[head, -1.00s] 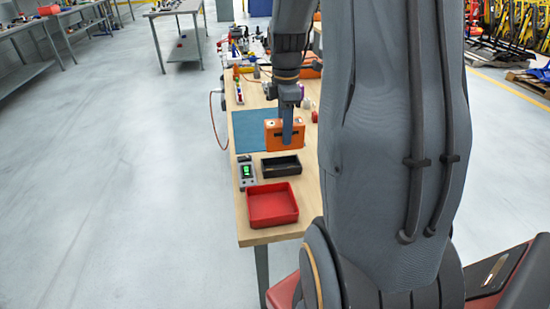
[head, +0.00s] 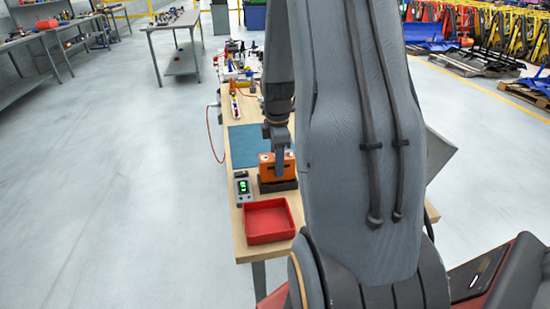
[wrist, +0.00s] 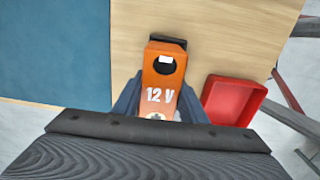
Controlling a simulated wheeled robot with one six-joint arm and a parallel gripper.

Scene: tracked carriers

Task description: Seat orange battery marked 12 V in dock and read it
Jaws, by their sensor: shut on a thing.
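The orange battery (head: 267,170) is upright in my gripper (head: 279,168), and its white "12 V" mark shows in the wrist view (wrist: 160,95). My gripper is shut on it, with one finger on each side in the wrist view. The black dock (head: 280,187) is directly below the battery in the head view, and its dark edge shows past the battery in the wrist view (wrist: 170,41). I cannot tell whether the battery is fully down in it. A grey meter (head: 243,188) with a lit green display stands left of the dock. Its reading is too small to make out.
A red tray (head: 269,238) stands in front of the dock and shows beside the battery in the wrist view. A blue-green mat (head: 246,142) lies behind. Several small items crowd the far end of the wooden table. My arm hides the table's right side.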

